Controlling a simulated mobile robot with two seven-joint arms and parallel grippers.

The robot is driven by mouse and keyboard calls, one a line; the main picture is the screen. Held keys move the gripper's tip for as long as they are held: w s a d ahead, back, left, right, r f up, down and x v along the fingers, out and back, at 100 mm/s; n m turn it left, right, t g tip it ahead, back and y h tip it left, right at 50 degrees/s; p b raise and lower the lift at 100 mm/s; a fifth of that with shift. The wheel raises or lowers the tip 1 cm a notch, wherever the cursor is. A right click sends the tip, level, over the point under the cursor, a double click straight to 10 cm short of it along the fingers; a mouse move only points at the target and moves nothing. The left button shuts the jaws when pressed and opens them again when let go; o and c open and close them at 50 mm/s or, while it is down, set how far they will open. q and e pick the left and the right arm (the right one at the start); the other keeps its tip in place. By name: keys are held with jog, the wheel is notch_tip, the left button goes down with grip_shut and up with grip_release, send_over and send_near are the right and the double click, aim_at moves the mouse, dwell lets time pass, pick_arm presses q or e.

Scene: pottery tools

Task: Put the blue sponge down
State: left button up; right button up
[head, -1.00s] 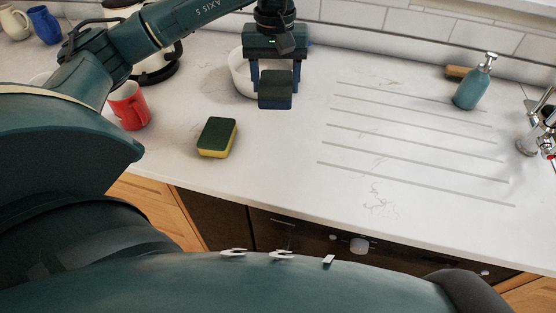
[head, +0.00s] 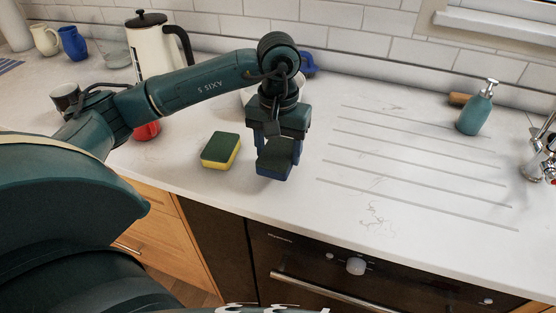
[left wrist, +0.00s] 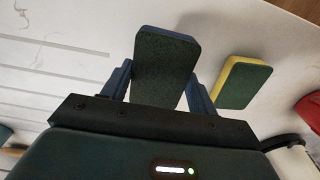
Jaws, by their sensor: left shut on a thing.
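The blue sponge (head: 274,160) has a dark green top and blue sides. My left gripper (head: 277,145) is shut on it and holds it over the counter, right of the yellow sponge. I cannot tell from the head view whether its underside touches the counter. In the left wrist view the blue sponge (left wrist: 163,65) sits between the two fingers, green face toward the camera. The white counter (head: 240,187) lies under it. My right gripper is not in view.
A yellow sponge with a green top (head: 221,151) lies close to the left. A red mug (head: 147,131) is partly hidden by my arm. A kettle (head: 160,50) and a soap bottle (head: 475,108) stand at the back. The grooved drainer area (head: 410,150) is clear.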

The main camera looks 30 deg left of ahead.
aim_at(278, 151)
pick_arm(q)
notch_tip(278, 151, down, 4)
jog(key=shift+r, duration=0.15)
jog(key=o, duration=0.6)
jog(key=shift+o, duration=0.2)
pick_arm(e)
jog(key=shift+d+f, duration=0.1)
pick_arm(q)
jog(key=shift+r+p, duration=0.2)
jog(key=shift+p, duration=0.15)
notch_tip(278, 151, up, 12)
jog(key=shift+f+b, duration=0.15)
jog(key=shift+b, duration=0.55)
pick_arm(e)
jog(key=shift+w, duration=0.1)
